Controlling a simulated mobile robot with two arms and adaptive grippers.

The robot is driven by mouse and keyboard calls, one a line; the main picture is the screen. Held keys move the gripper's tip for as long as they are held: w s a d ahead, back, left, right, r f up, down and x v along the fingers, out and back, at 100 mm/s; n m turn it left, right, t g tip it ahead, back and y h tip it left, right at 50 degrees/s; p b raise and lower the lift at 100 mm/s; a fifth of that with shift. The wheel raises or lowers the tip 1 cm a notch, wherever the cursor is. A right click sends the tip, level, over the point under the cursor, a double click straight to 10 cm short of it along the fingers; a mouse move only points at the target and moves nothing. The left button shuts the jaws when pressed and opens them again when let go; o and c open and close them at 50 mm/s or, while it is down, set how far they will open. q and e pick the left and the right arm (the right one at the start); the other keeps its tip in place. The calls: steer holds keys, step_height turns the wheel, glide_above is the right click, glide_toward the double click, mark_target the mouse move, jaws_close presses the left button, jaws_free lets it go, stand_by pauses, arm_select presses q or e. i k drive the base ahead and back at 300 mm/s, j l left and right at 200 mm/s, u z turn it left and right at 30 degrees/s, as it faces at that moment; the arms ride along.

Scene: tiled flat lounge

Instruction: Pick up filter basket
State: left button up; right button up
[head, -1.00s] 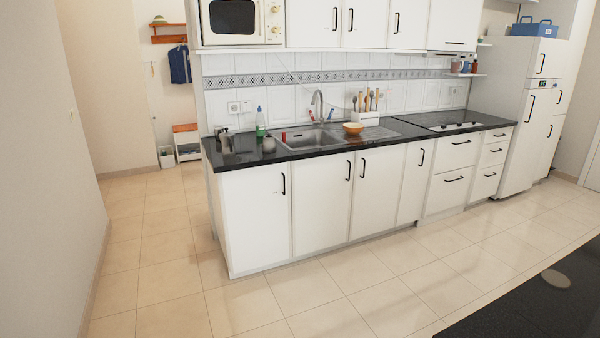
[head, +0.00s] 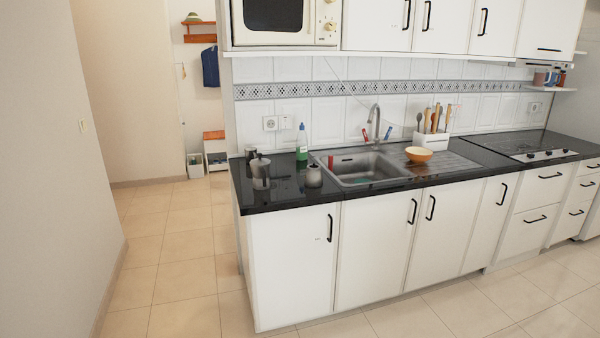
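A filter basket cannot be made out for certain at this distance. At the left end of the black counter (head: 290,196) stands a grey metal pot (head: 260,172) that looks like part of a coffee maker. A small dark item (head: 250,153) stands just behind it. A short grey cylinder (head: 313,176) stands to the right, near the sink. A few small details lie on the dark surface between them, too small to tell. Neither of my grippers is in view.
A green bottle (head: 302,142) stands behind these items. The sink (head: 365,168), an orange bowl (head: 418,154) and a white utensil holder (head: 431,141) are further right. A microwave (head: 285,20) hangs above. Tiled floor (head: 185,260) is clear between the left wall and the cabinets.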

mark_target(314, 166)
steer(key=i+l+z, duration=0.15)
steer(key=i+z, duration=0.3)
steer(key=i, duration=0.15)
steer(key=i+z, duration=0.5)
steer(key=i+j, duration=0.05)
steer(key=i, duration=0.05)
